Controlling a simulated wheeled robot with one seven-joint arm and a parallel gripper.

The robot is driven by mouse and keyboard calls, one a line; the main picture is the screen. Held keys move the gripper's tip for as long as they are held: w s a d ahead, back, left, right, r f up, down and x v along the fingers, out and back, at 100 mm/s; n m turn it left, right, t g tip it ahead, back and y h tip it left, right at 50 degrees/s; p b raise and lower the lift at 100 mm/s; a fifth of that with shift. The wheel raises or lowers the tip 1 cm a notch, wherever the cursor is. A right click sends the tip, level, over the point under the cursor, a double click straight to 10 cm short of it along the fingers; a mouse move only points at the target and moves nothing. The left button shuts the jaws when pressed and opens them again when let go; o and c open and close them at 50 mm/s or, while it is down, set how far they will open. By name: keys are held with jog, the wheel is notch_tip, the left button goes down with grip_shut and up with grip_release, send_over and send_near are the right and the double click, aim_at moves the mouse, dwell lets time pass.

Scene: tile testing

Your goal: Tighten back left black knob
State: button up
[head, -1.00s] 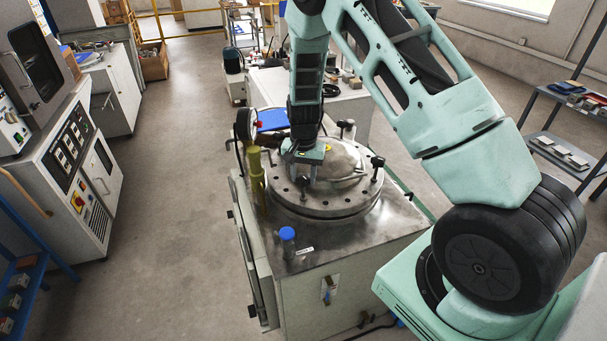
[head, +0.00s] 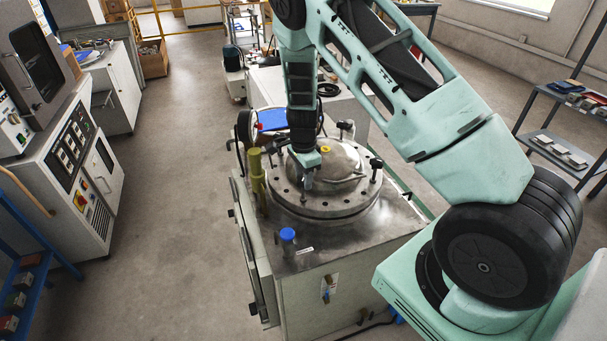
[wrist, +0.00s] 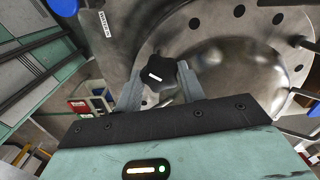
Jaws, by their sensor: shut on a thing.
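The round metal vessel (head: 335,208) has a domed lid (head: 340,160) with black knobs around its rim. In the wrist view a lobed black knob (wrist: 158,74) sits between the two grey fingers of my gripper (wrist: 160,88), which is shut on it. In the head view my gripper (head: 307,182) points down at the near-left part of the lid rim, and the held knob is largely hidden. Other black knobs stand at the back right (head: 345,126) and right (head: 376,165) of the rim. The back-left area is partly covered by my arm.
A yellow-green post (head: 257,175) and a blue cap (head: 287,234) stand left and front of the vessel. A blue item (head: 271,120) and a gauge lie behind it. A cabinet (head: 70,160) is at the left, a shelf (head: 560,145) at the right. Floor between is open.

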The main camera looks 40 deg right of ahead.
jog(key=shift+r+m, duration=0.1)
jog(key=shift+m, duration=0.6)
jog(key=o, duration=1)
notch_tip(320, 180, up, 17)
jog(key=shift+r+b, duration=0.15)
jog(key=shift+b, duration=0.75)
